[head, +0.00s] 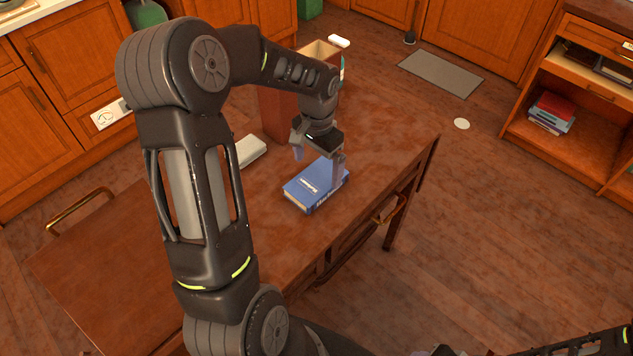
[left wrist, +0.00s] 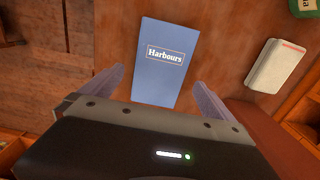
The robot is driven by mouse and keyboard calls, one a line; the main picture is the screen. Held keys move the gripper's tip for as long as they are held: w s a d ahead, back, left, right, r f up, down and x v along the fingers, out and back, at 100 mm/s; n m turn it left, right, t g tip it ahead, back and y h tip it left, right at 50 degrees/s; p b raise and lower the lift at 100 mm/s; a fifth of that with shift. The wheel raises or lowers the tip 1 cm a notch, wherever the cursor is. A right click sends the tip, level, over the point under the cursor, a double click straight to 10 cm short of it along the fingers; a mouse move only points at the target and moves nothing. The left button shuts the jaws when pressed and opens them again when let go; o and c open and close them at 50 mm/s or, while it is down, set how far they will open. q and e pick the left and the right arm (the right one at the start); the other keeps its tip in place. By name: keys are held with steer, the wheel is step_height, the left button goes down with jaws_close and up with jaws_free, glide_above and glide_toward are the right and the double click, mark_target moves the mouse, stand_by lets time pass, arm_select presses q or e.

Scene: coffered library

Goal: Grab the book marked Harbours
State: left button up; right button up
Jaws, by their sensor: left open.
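The blue book (head: 309,190) lies flat on the wooden table, near its right-hand edge. In the left wrist view the book (left wrist: 168,75) shows the word Harbours in white on its cover. My left gripper (head: 318,165) is above the book, fingers pointing down. It is open, and in the left wrist view its two fingers (left wrist: 155,92) stand on either side of the book's near end. I cannot tell how far the fingertips are above the cover. My right gripper is not clearly in view; only part of the right arm shows at the bottom right.
A white book-like block (head: 250,151) lies on the table behind the blue book. A tall reddish-brown box (head: 283,112) stands at the table's far end. The table (head: 100,265) is bare at the left. A shelf unit (head: 590,120) with several books stands far right.

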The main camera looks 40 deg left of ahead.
mark_target(317, 179)
arm_select(q)
step_height(317, 179, down, 4)
steer(key=shift+s+f, duration=0.1)
steer(key=shift+s, duration=0.05)
stand_by(0.6)
steer(key=c, duration=1.6)
steer(key=shift+r, duration=0.2)
step_height(317, 179, up, 10)
steer(key=shift+f, duration=0.15)
